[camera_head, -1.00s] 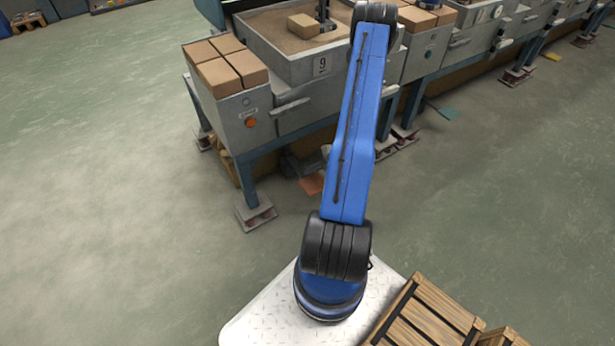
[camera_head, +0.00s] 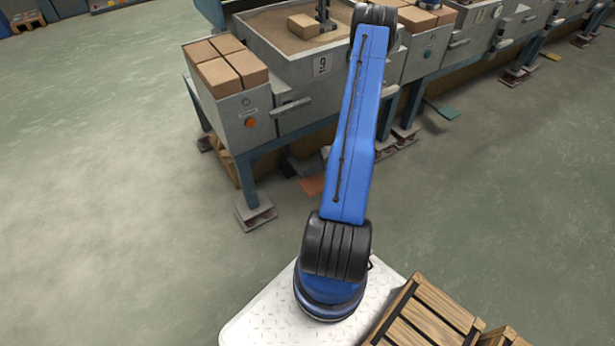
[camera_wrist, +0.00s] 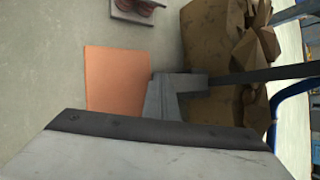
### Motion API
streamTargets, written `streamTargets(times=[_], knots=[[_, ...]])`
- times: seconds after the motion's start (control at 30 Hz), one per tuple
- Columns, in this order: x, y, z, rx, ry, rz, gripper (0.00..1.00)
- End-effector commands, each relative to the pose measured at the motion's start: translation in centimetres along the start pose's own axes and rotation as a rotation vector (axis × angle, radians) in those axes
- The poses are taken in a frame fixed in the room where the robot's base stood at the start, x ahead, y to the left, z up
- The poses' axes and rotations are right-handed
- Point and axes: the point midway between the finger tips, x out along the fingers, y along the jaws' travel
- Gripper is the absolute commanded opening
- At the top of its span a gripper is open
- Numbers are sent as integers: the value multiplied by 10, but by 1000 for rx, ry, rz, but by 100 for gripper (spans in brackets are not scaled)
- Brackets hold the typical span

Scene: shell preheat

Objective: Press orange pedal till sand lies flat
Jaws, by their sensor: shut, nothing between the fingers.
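The orange pedal (camera_head: 311,185) lies on the floor under the station marked 9, partly hidden by my blue arm. In the wrist view the pedal (camera_wrist: 118,78) is a flat orange plate beside a grey block. My gripper (camera_wrist: 155,132) shows as a broad pale grey shape with a dark edge along the bottom of the wrist view. It is shut and empty, and appears apart from the pedal; the gap is hard to judge. My arm hides it in the head view. The sand (camera_head: 272,24) lies in the station's tray, around a brown block (camera_head: 303,26), and looks fairly level.
Brown blocks (camera_head: 232,75) stand on the station's left end, above an orange button (camera_head: 250,122). A station leg and foot (camera_head: 255,213) stand left of the pedal. Rough brown material (camera_wrist: 215,50) and a dark bar (camera_wrist: 270,73) are near the pedal. Open floor lies left.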

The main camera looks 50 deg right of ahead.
Motion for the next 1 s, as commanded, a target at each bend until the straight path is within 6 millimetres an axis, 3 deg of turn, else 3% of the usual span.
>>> streamTargets(times=[1.0], knots=[[7,5,-5,1,0,1,0]])
